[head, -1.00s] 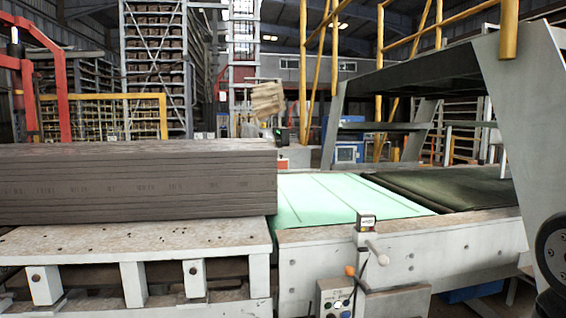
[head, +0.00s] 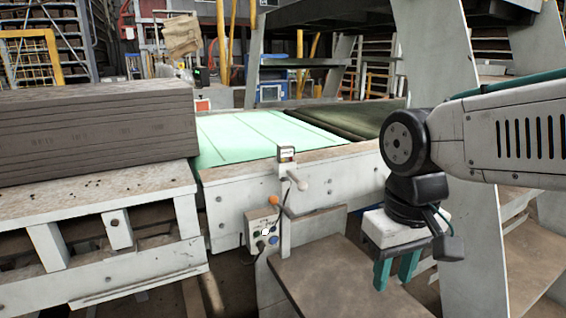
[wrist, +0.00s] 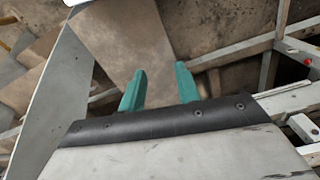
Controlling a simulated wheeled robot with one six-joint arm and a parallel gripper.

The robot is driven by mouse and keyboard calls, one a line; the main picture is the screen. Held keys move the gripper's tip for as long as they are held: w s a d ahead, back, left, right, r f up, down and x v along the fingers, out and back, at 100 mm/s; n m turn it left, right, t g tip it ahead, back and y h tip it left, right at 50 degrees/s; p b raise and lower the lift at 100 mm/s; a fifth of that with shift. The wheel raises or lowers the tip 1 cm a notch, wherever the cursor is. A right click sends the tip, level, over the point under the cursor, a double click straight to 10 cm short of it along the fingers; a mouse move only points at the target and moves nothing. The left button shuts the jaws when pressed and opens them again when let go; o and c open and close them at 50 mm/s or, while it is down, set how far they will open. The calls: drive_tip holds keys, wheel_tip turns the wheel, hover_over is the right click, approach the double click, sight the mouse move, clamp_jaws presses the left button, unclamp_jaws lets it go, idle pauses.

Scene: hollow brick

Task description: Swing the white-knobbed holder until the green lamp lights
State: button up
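A lever with a white knob (head: 301,185) sticks out to the right from an upright holder on the front of the conveyor frame, under a small display box (head: 287,154). A second lever with an orange knob (head: 273,200) is just below it to the left. A control box (head: 261,232) with several small buttons or lamps hangs there; I cannot tell whether a green lamp is lit. My gripper (head: 396,274) hangs to the right of the levers, apart from them, pointing down. Its teal fingers are apart with nothing between them, also in the wrist view (wrist: 158,88).
A stack of brown bricks (head: 95,132) lies on the white bed at left. A pale green belt (head: 255,137) runs behind the levers. A brown plate (head: 345,270) lies below my gripper. A grey slanted frame leg (head: 445,80) stands behind my arm.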

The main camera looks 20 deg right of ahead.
drive_tip(key=w+a+r+g, duration=0.1)
drive_tip(key=w+a+r, duration=0.15)
drive_tip(key=w, duration=1.35)
drive_tip(key=n+t+h, duration=0.1)
drive_tip(key=h, duration=0.1)
approach(295, 178)
drive_tip(key=f, duration=0.2)
drive_tip(key=d+f, duration=0.1)
drive_tip(key=f, duration=0.4)
drive_tip(key=shift+w+d+f, duration=0.1)
drive_tip(key=shift+d+f, duration=0.15)
drive_tip(key=shift+f, duration=0.05)
clamp_jaws()
